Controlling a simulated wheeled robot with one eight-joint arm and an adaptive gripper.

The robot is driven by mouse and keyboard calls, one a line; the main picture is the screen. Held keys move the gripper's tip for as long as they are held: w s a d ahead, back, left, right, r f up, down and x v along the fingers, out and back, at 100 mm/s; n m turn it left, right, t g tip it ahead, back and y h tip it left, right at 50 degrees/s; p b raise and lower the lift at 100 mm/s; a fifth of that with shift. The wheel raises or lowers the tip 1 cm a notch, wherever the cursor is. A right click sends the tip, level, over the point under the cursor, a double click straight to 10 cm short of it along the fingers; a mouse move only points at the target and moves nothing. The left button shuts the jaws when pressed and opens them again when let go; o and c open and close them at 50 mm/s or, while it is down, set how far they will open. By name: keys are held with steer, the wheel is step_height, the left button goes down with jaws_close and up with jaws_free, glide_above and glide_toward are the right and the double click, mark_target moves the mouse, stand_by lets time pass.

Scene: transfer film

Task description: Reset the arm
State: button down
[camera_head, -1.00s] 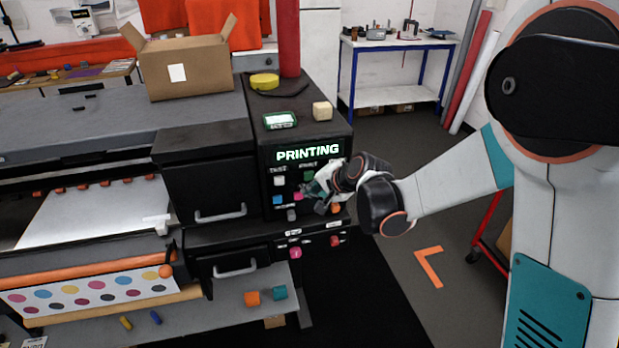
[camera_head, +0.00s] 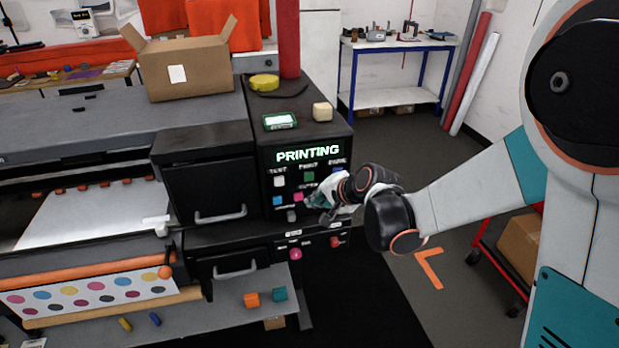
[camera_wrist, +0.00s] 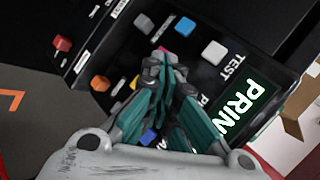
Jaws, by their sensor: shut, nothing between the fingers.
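My gripper (camera_head: 318,204) is shut and empty, in front of the lower right of the printer's button panel (camera_head: 268,190). The arm reaches in from the right. In the wrist view the teal fingers (camera_wrist: 169,72) are together, in front of the panel; I cannot tell whether they touch it. The panel's white button (camera_head: 279,181), green button (camera_head: 308,177), blue button (camera_head: 278,200) and pink button (camera_head: 298,196) show to the left of and above my gripper. The gripper hides some lower right buttons. The lit sign above reads "PRINTING" (camera_head: 308,153).
A cardboard box (camera_head: 195,68), a yellow roll (camera_head: 264,81) and a beige block (camera_head: 322,111) stand on the printer. A blue-legged bench (camera_head: 398,43) stands behind. Floor to the right has an orange corner mark (camera_head: 430,268).

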steer(key=s+d+r+n+h, duration=0.3)
steer(key=s+d+r+n, duration=0.1)
steer(key=s+d+r, duration=0.8)
steer(key=s+d+f+n+h, duration=0.1)
steer(key=s+d+n, duration=0.1)
steer(key=s, duration=0.6)
steer(key=s+d+n+h, duration=0.1)
steer(key=s+d+h, duration=0.1)
steer(key=s+d, duration=0.3)
steer(key=s, duration=0.3)
steer(key=shift+s+d+f+n+g, duration=0.3)
steer(key=shift+s+f+n, duration=0.05)
steer(key=shift+n, duration=0.05)
